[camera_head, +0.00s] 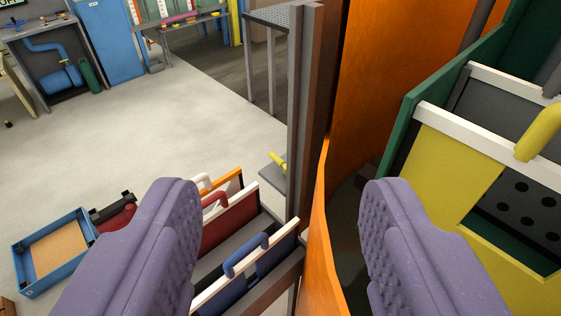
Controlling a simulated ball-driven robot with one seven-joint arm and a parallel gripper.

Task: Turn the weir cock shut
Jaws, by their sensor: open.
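My gripper (279,190) is open, with its two purple padded fingers wide apart and nothing between them. A small yellow lever (278,161) shows beyond the fingertips, at a grey ledge beside the dark upright post; it may be the weir cock, but it is too small to be sure. Its lower end and mounting are partly hidden. The lever appears in line with the gap between my fingers, farther away than they are. No finger touches it.
A curved orange wall (392,90) rises just right of the post. A yellow panel (440,165) with a thick yellow handle (541,131) stands at right. Handled panels, including a blue handle (245,256), stand below centre. A blue tray (53,247) lies left. Open floor (190,125) stretches behind.

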